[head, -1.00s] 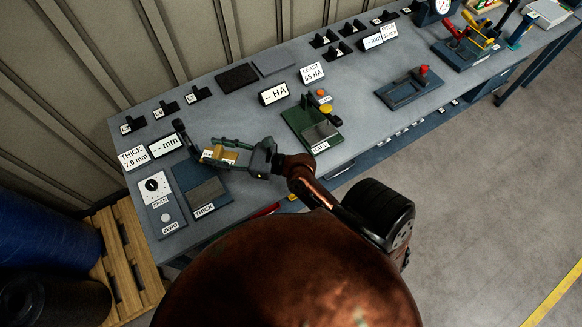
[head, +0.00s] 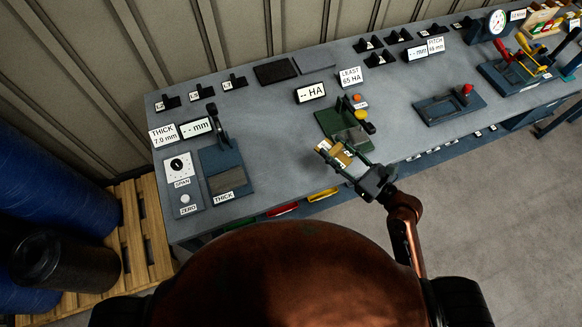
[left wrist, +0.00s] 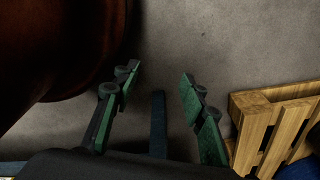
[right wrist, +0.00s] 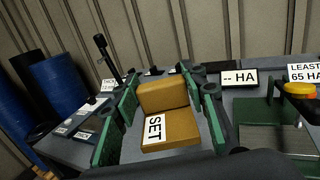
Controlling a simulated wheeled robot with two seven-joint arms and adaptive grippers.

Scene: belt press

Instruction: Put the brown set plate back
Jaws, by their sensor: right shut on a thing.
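The brown set plate (head: 340,153), with a white SET label, is held in my right gripper (head: 345,160). In the right wrist view the plate (right wrist: 167,105) sits between the green-padded fingers (right wrist: 165,112) and looks like a stepped block. The gripper holds it above the bench front, by the green hardness stand (head: 333,120). My left gripper (left wrist: 160,95) is open and empty above the floor, seen only in the left wrist view. The thickness gauge (head: 220,160) with the THICK label stands to the left with nothing on its plate.
The SPAN and ZERO panel (head: 182,183) is at the bench's left end. Small black holders (head: 200,92) and two dark flat pads (head: 276,71) line the back. A dark fixture with a red knob (head: 450,105) is to the right. The bench between gauge and hardness stand is clear.

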